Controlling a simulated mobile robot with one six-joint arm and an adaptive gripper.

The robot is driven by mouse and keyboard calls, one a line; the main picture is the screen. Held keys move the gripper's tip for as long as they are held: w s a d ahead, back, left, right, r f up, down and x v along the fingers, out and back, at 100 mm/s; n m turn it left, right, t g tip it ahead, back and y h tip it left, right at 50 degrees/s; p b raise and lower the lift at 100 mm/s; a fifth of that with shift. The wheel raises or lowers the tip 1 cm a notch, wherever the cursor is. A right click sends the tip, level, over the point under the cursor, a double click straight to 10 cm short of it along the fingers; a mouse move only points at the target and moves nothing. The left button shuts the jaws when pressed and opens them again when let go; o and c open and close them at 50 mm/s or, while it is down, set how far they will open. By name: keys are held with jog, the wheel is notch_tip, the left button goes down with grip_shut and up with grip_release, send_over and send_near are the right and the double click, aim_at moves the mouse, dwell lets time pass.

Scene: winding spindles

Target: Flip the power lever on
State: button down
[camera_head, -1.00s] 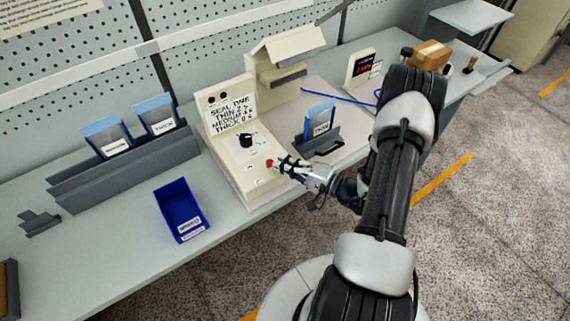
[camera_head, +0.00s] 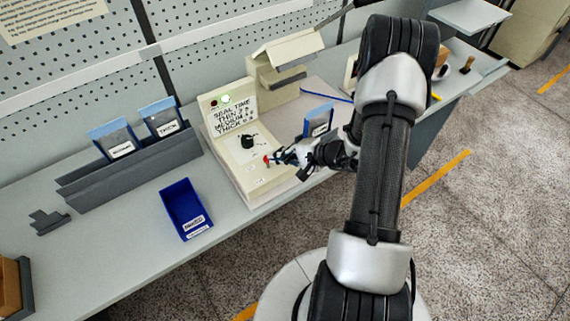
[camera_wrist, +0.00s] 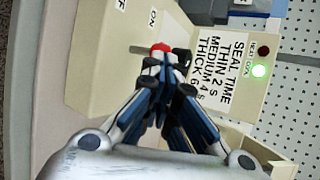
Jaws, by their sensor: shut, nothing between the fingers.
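The power lever, with a red tip (camera_head: 266,159), is at the front corner of the cream sealer's control panel (camera_head: 253,171). In the wrist view the red tip (camera_wrist: 160,46) is close to the ON label (camera_wrist: 152,18), with the OFF label farther along the edge. My gripper (camera_head: 276,160) is shut and empty, its fingertips right at the lever. The wrist view shows the gripper (camera_wrist: 165,62) against or just beside the red tip; I cannot tell if it touches. A green light (camera_wrist: 259,70) glows on the sealer's upright panel, beside a dark red one (camera_wrist: 264,50).
A black dial (camera_head: 247,141) sits behind the lever. A blue bin (camera_head: 183,210) stands to the left and a grey rack (camera_head: 130,172) with blue-topped packs behind it. A blue-topped pack (camera_head: 318,121) stands close behind my gripper.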

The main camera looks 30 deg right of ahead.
jog(key=shift+w, duration=0.1)
jog(key=shift+r, duration=0.1)
jog(key=shift+r, duration=0.7)
